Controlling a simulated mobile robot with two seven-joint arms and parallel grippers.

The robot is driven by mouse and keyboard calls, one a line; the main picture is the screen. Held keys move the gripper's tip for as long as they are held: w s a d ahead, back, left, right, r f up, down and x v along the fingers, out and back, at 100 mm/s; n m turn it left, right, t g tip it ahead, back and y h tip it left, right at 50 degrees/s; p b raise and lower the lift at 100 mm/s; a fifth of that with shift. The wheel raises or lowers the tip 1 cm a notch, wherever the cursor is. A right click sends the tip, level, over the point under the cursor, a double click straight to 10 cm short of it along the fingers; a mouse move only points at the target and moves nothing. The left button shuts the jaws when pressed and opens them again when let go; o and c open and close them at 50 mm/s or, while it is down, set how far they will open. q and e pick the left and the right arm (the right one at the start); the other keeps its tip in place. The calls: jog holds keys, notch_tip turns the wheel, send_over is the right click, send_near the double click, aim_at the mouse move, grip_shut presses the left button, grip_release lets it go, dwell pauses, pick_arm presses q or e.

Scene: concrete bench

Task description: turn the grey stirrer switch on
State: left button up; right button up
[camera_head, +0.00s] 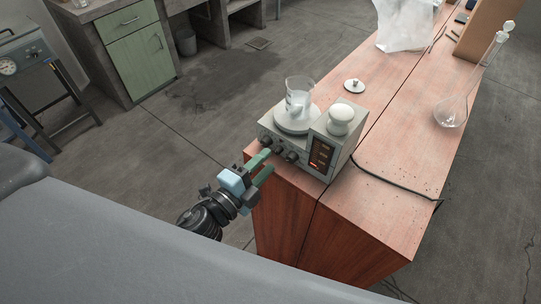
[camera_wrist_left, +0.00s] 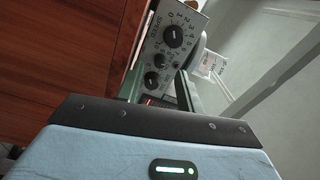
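The grey stirrer (camera_head: 340,152) stands on the near end of the reddish wooden bench, with a glass beaker (camera_head: 298,97) on its round plate. Its front shows dark knobs and a dark panel (camera_head: 321,154) with a red glow low down. In the left wrist view the stirrer front shows a large speed dial (camera_wrist_left: 174,36), two smaller knobs (camera_wrist_left: 151,79) and a red glow partly behind my gripper. I cannot tell which control is the switch. My left gripper (camera_head: 269,161) is open, its green fingers apart at the stirrer front, with nothing seen between them. Contact is unclear. My right gripper is out of view.
A white rounded object (camera_head: 341,114) sits on the stirrer's right part. A small white lidded item (camera_head: 354,86), a clear bag (camera_head: 404,22) and a glass flask (camera_head: 452,108) are farther along the bench. A black cable (camera_head: 395,184) runs over the right side.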

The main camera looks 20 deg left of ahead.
aim_at(276, 153)
pick_arm(q)
jog(key=shift+x, duration=1.6)
grip_shut()
